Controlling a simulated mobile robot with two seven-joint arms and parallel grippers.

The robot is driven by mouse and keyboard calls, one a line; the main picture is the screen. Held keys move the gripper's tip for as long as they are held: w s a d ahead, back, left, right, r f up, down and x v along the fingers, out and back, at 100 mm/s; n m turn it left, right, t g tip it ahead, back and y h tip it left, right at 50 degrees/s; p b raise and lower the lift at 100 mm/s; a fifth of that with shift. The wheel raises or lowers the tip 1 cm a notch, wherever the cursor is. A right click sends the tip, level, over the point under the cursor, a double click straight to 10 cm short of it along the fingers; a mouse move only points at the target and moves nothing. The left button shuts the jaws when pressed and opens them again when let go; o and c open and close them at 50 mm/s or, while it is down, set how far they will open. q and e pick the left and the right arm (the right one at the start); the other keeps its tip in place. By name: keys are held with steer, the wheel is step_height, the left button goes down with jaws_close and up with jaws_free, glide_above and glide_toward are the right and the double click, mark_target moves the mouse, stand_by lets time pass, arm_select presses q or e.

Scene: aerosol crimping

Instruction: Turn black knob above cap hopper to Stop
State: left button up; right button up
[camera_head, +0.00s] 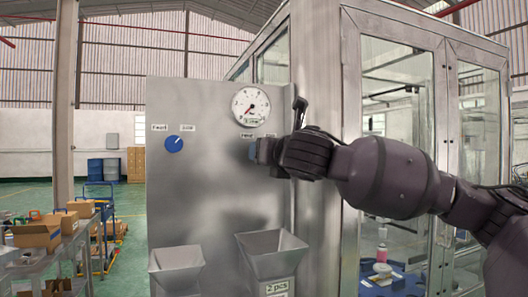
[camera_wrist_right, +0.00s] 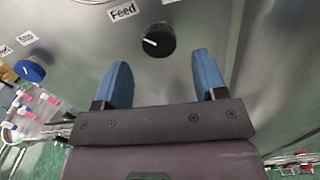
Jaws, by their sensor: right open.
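The black knob (camera_wrist_right: 159,40) sits on the steel panel in the right wrist view, beside a "Feed" label (camera_wrist_right: 123,11). Its white pointer mark points toward the left side of that view, on the label's side. My right gripper (camera_wrist_right: 162,75) is open and empty. Its two blue fingers point at the panel, with the knob ahead of and between their tips, apart from them. In the head view my right gripper (camera_head: 254,152) is close to the panel and hides the knob. Two metal hoppers, a left one (camera_head: 176,262) and a right one (camera_head: 270,246), stand below. My left gripper is out of view.
A blue knob (camera_head: 174,144) is on the panel to the left and also shows in the wrist view (camera_wrist_right: 29,70). A round gauge (camera_head: 251,106) is above my gripper. A glass-doored cabinet (camera_head: 400,100) stands on the right. A table with cardboard boxes (camera_head: 38,236) is at far left.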

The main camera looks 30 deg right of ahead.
steer(key=shift+x, duration=1.85)
steer(key=c, duration=0.9)
steer(key=shift+a+r+m+p, duration=0.1)
steer(key=shift+m+p, duration=0.65)
steer(key=shift+m, duration=3.7)
steer(key=shift+a+r+m+p, duration=0.1)
steer(key=shift+m+p, duration=0.65)
steer(key=shift+m, duration=3.7)
